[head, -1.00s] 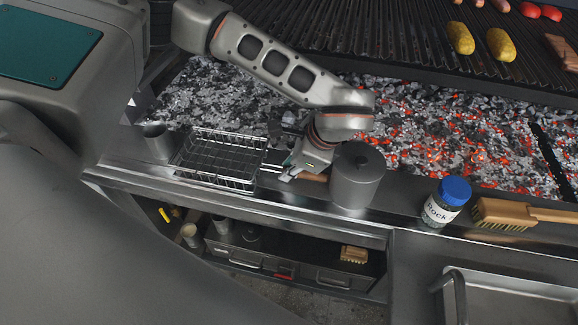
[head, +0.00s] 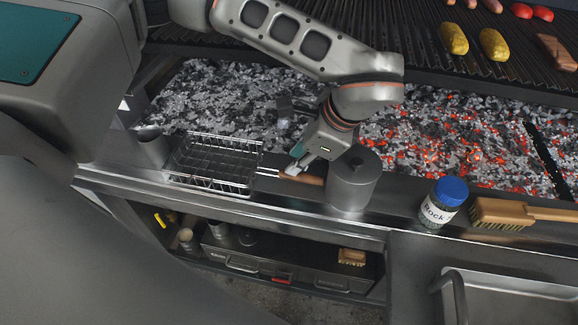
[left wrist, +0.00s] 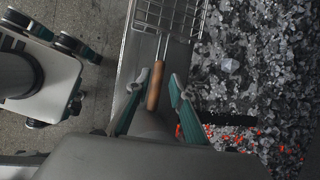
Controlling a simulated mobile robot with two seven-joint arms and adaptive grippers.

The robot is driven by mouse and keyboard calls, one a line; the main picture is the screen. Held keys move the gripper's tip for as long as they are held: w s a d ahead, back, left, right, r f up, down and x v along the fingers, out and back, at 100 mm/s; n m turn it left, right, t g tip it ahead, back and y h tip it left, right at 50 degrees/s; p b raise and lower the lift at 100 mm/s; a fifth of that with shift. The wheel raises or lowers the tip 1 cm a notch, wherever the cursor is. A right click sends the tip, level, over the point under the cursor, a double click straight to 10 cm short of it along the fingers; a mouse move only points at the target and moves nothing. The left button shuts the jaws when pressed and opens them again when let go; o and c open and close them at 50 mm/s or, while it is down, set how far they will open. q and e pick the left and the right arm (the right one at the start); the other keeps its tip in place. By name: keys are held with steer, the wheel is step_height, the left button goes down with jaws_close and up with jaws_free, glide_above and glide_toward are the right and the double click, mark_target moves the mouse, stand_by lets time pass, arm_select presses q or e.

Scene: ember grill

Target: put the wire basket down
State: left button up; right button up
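The wire basket (head: 213,163) rests on the steel ledge (head: 250,205) in front of the coals. Its wooden handle (head: 300,178) points right, toward a grey lidded pot. In the left wrist view the basket's wire mesh (left wrist: 168,15) is at the top and the handle (left wrist: 155,86) runs down from it. My left gripper (head: 299,163) is above the handle. In the left wrist view its fingers (left wrist: 160,78) are spread on either side of the handle, with a clear gap on the right.
The lidded pot (head: 352,180) stands close right of my left gripper. A metal cup (head: 151,147) stands left of the basket. A blue-capped jar (head: 440,205) and a brush (head: 502,213) are farther right. Glowing coals (head: 450,140) lie behind the ledge.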

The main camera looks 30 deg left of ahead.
arm_select(q)
steer(key=shift+v, duration=2.25)
steer(key=shift+s+f, duration=0.1)
steer(key=shift+s, duration=0.05)
